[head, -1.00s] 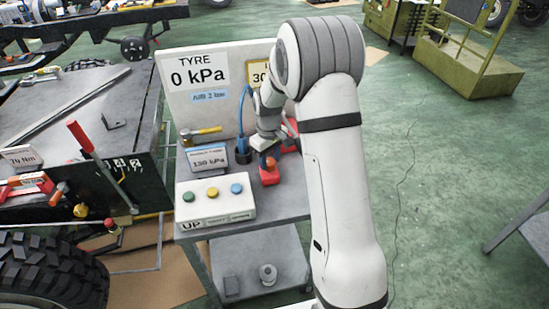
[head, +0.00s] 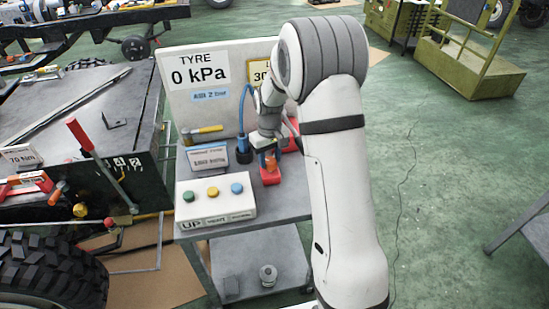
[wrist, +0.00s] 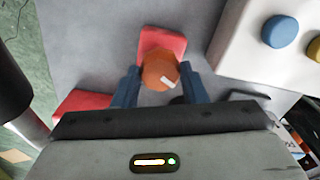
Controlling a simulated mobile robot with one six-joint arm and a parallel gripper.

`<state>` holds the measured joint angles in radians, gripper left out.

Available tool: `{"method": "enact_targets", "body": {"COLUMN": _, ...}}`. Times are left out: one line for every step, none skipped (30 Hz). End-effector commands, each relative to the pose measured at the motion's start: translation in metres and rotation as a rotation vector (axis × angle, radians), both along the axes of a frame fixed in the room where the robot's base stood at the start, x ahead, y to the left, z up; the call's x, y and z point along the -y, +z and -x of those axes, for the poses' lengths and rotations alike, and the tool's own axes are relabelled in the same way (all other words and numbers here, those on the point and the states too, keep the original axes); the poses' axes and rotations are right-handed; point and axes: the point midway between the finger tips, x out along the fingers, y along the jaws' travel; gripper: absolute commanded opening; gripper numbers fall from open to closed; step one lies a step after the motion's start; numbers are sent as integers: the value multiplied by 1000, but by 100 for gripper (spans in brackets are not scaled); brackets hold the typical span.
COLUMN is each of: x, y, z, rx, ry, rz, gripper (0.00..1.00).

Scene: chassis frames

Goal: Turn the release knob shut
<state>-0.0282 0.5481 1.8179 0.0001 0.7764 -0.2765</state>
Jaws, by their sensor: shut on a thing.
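The release knob (wrist: 158,71) is a round orange knob with a white mark on its top, and it stands on a red base (wrist: 163,39). In the head view the knob (head: 270,162) is near the middle of the grey cart top. My gripper (wrist: 160,82) is shut on the knob, with one blue finger on each side of it. In the head view my gripper (head: 268,157) points down onto it, and my arm hides part of the area behind.
A white box with green, yellow and blue buttons (head: 216,201) stands at the cart's front left. A panel (head: 209,72) reading "TYRE 0 kPa" stands behind. A blue hose fitting (head: 243,149) and a small display (head: 207,157) are close left of my gripper. Another red part (wrist: 84,103) lies nearby.

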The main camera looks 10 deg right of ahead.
Motion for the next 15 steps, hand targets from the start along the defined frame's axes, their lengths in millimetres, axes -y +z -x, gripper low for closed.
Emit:
{"method": "enact_targets", "body": {"x": 0, "y": 2, "z": -3, "rx": 12, "ry": -41, "rz": -1, "gripper": 16}}
{"method": "enact_targets", "body": {"x": 0, "y": 2, "z": -3, "rx": 12, "ry": -68, "rz": -1, "gripper": 16}}
{"method": "enact_targets", "body": {"x": 0, "y": 2, "z": -3, "rx": 12, "ry": -107, "rz": -1, "gripper": 16}}
{"method": "enact_targets", "body": {"x": 0, "y": 2, "z": -3, "rx": 12, "ry": -135, "rz": -2, "gripper": 16}}
{"method": "enact_targets", "body": {"x": 0, "y": 2, "z": -3, "rx": 11, "ry": -163, "rz": -1, "gripper": 16}}
{"method": "enact_targets", "body": {"x": 0, "y": 2, "z": -3, "rx": 11, "ry": -202, "rz": -1, "gripper": 16}}
{"method": "enact_targets", "body": {"x": 0, "y": 2, "z": -3, "rx": 11, "ry": -231, "rz": -1, "gripper": 16}}
{"method": "enact_targets", "body": {"x": 0, "y": 2, "z": -3, "rx": 11, "ry": -259, "rz": -1, "gripper": 16}}
{"method": "enact_targets", "body": {"x": 0, "y": 2, "z": -3, "rx": 11, "ry": -298, "rz": -2, "gripper": 16}}
{"method": "enact_targets", "body": {"x": 0, "y": 2, "z": -3, "rx": 11, "ry": -326, "rz": -2, "gripper": 16}}
{"method": "enact_targets", "body": {"x": 0, "y": 2, "z": -3, "rx": 11, "ry": -354, "rz": -2, "gripper": 16}}
{"method": "enact_targets", "body": {"x": 0, "y": 2, "z": -3, "rx": 12, "ry": -393, "rz": -2, "gripper": 16}}
{"method": "enact_targets", "body": {"x": 0, "y": 2, "z": -3, "rx": 12, "ry": -421, "rz": -2, "gripper": 16}}
{"method": "enact_targets", "body": {"x": 0, "y": 2, "z": -3, "rx": 12, "ry": -449, "rz": -2, "gripper": 16}}
{"method": "enact_targets", "body": {"x": 0, "y": 2, "z": -3, "rx": 11, "ry": -487, "rz": -3, "gripper": 16}}
